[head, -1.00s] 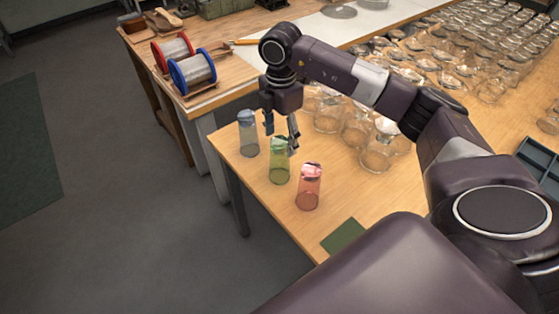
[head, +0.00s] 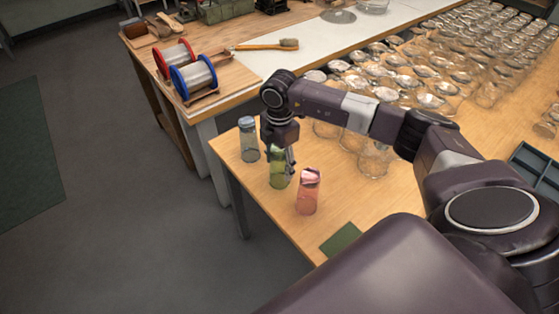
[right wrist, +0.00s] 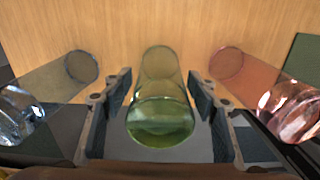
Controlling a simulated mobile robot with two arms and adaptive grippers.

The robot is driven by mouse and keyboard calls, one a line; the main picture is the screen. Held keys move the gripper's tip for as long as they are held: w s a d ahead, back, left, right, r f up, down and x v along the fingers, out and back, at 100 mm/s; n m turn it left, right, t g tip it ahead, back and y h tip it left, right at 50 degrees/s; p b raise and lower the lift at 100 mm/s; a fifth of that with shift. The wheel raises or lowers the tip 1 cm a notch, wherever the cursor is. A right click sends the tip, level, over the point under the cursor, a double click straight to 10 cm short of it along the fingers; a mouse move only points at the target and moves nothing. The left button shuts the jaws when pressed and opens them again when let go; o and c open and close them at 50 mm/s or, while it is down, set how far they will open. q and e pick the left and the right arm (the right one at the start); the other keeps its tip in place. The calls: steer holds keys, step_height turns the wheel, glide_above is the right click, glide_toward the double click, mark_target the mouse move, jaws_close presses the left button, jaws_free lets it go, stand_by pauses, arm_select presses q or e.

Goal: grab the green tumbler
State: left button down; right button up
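The green tumbler (head: 277,181) stands upright on the wooden table near its left edge, between the blue tumbler (head: 249,140) and the pink tumbler (head: 308,192). My right gripper (head: 280,160) is down over the green tumbler and hides part of its upper half. In the right wrist view the green tumbler (right wrist: 160,100) lies between the two fingers of the gripper (right wrist: 160,108). The fingers are spread, with narrow gaps beside the tumbler. The blue tumbler (right wrist: 50,90) and pink tumbler (right wrist: 265,90) stand outside the fingers. My left gripper is not in view.
Many clear glass jars (head: 435,75) crowd the table to the right and back. A green mat (head: 341,239) lies near the front edge. Wire spools (head: 193,75) and a brush (head: 270,45) lie on the bench behind.

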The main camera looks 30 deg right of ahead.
steer(key=shift+r, duration=0.1)
steer(key=c, duration=1.2)
steer(key=shift+w, duration=0.1)
